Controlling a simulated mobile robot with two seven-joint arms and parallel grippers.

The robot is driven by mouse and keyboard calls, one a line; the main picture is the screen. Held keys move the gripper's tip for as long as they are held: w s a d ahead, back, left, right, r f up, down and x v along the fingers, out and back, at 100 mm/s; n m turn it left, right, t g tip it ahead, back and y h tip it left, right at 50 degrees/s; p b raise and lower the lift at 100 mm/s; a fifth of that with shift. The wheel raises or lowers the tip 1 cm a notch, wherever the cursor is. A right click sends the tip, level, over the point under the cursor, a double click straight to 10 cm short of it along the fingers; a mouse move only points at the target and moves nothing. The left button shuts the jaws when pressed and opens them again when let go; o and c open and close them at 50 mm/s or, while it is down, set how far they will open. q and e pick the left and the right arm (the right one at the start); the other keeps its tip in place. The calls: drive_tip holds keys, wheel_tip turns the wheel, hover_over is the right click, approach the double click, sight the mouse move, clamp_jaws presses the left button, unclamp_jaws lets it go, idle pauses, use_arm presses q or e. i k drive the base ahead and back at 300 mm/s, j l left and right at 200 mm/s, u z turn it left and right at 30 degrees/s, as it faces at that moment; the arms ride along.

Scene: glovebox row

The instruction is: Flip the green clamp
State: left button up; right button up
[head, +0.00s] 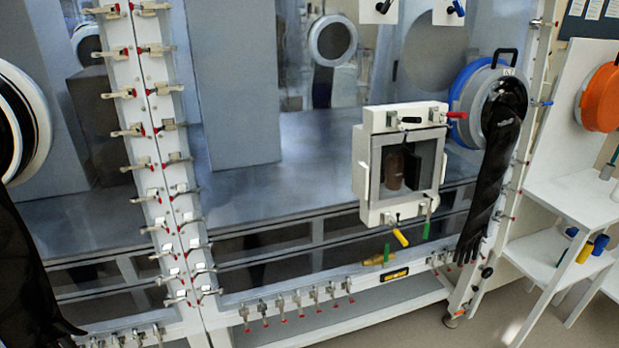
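The green clamp (428,219) sits at the lower right edge of a white square hatch frame (365,165) on the glovebox front. Its green handle points roughly down, close to upright. A yellow-handled clamp (399,236) is to its left on the same bottom edge, with its handle slanting down and right. A red-handled clamp (456,115) and a black-handled clamp (411,120) are at the hatch's top edge. The red handle points right. Neither of my grippers shows in the head view.
A black glove (489,185) hangs from a blue-ringed port just right of the hatch. A brass fitting (379,259) is below the hatch, above a row of small valves. White shelves (572,198) stand at the right. Another black glove (28,285) hangs far left.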

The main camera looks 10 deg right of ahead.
sight(426, 232)
drive_tip(key=i+z, duration=0.1)
drive_tip(key=z, duration=0.35)
drive_tip(key=j+z, duration=0.1)
drive_tip(key=z, duration=0.35)
drive_tip(key=i+j+z, duration=0.1)
drive_tip(key=z, duration=0.35)
